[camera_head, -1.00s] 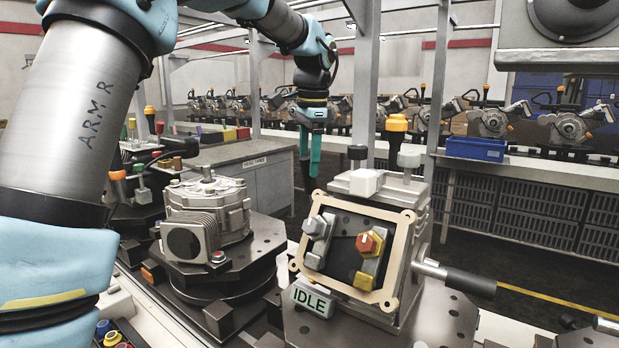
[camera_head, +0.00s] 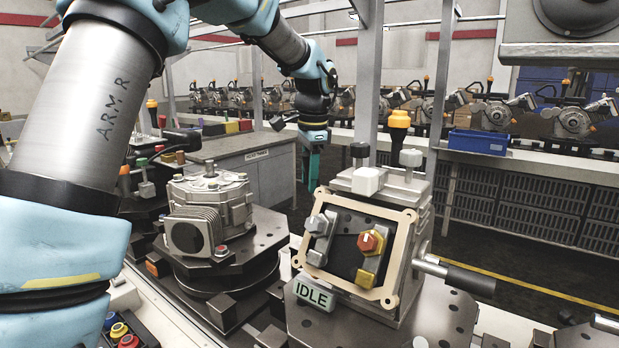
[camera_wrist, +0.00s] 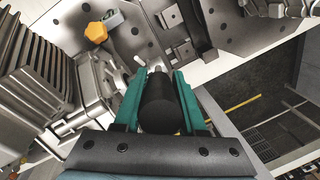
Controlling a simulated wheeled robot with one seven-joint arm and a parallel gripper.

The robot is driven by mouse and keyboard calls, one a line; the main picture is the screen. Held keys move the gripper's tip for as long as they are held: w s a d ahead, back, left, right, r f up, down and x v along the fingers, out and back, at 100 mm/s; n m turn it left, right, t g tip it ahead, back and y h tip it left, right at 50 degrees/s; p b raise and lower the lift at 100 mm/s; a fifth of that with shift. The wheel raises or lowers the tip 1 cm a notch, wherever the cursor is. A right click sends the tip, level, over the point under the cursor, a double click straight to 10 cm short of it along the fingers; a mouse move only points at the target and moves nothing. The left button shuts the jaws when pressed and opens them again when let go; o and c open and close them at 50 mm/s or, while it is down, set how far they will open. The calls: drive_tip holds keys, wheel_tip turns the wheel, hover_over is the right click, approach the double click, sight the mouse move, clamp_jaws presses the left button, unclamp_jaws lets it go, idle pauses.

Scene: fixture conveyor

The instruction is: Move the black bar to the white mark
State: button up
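In the wrist view, a black cylindrical bar (camera_wrist: 160,105) lies between the two green fingers of my gripper (camera_wrist: 160,82). A short silver piece shows at its far end. The fingers flank the bar closely, but I cannot tell whether they press on it. In the head view my gripper (camera_head: 312,168) points down behind the fixture, its fingertips partly hidden. Another black bar (camera_head: 467,280), on a silver rod, sticks out to the right from the tilted fixture (camera_head: 410,215). I cannot make out a clear white mark.
The fixture has a tan frame (camera_head: 398,255) and a green IDLE sign (camera_head: 314,295). A finned grey housing (camera_head: 187,236) stands to its left. A grey post (camera_head: 368,80) rises near my gripper. A blue bin (camera_head: 478,143) sits on the back bench.

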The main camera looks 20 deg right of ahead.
clamp_jaws()
idle(0.9)
